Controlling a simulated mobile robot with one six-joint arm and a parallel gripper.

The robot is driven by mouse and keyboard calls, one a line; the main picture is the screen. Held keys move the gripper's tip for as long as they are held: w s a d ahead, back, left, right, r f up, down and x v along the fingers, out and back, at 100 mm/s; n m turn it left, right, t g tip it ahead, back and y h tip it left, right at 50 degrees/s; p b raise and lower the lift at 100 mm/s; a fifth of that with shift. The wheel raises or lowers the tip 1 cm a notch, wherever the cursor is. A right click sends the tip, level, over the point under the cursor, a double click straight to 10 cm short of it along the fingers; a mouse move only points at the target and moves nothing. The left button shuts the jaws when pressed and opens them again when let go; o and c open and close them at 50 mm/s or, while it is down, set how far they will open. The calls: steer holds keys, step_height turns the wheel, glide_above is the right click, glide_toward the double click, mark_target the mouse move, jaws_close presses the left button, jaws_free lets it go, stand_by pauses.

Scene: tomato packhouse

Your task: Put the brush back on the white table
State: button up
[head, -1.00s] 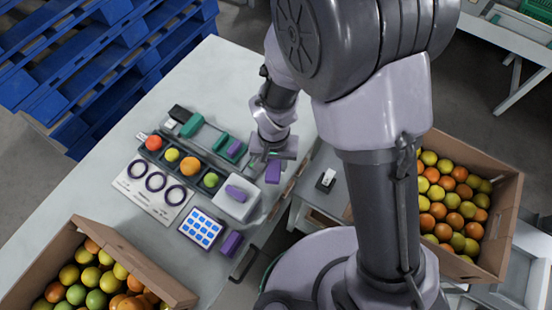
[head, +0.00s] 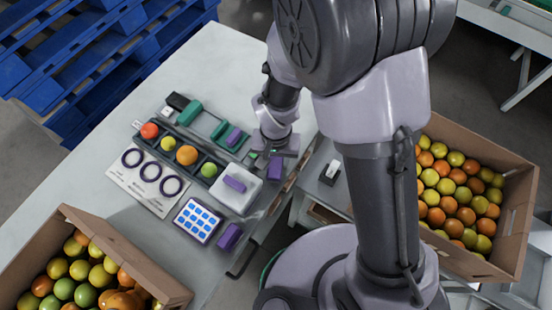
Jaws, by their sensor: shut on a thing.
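The white table (head: 185,75) fills the left and middle of the head view, with a light, bare far part. My gripper (head: 265,160) is above the table's right edge. It is shut on a purple block-like thing (head: 275,169), which shows just below and right of the jaws. I cannot tell whether this is the brush; the jaws and wrist hide part of it. A small green patch shows left of the jaws.
Near the gripper stand a white unit (head: 236,193) with a purple piece on it, a dark tray (head: 170,158) of fruit, a ring card (head: 150,180), a blue-buttoned pad (head: 198,221) and another purple block (head: 229,237). Fruit crates stand left (head: 125,248) and right (head: 519,215).

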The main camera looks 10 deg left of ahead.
steer(key=shift+f+b, duration=0.45)
steer(key=o, duration=1.3)
steer(key=shift+r, duration=0.1)
steer(key=shift+c, duration=0.2)
steer(key=c, duration=0.3)
step_height(320, 180, up, 7)
steer(key=p, duration=0.5)
steer(key=shift+r, duration=0.1)
